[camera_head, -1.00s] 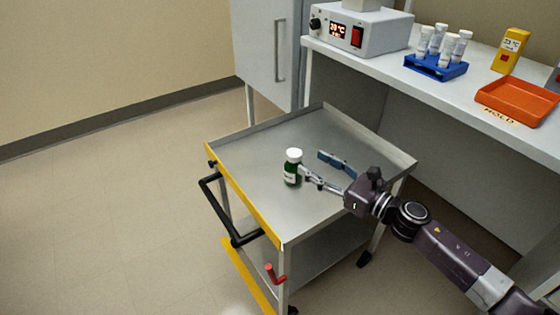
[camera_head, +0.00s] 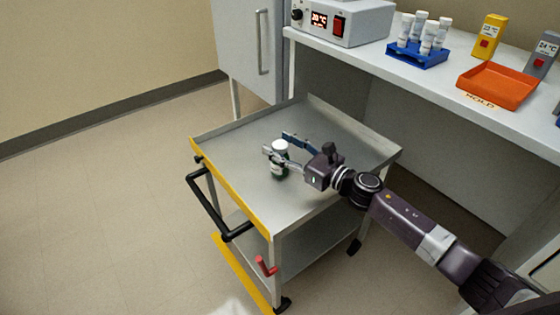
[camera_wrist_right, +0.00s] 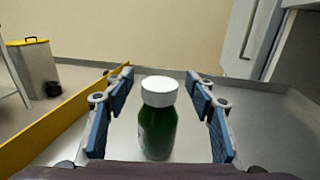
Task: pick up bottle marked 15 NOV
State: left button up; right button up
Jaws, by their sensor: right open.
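A green bottle with a white cap (camera_head: 279,146) stands upright on the metal cart's top tray (camera_head: 245,140). In the right wrist view the bottle (camera_wrist_right: 158,122) stands between the two blue-padded fingers, with a gap on each side. Part of a pale label shows at its left edge; no writing on it can be read. My right gripper (camera_head: 277,144) is open around the bottle, one finger on its near side and one on its far side. The near finger hides part of the bottle in the head view. My left gripper is not in view.
The tray has raised rims and a yellow front edge; the rest of it is clear. A bench behind holds a blue rack (camera_head: 417,56) of white-capped vials, an orange tray (camera_head: 497,86), a yellow device (camera_head: 487,37) and a grey control box (camera_head: 345,25). A black handle (camera_head: 207,207) juts from the cart.

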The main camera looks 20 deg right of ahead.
grip_shut()
dwell(0.3)
jog(key=shift+r, duration=0.15)
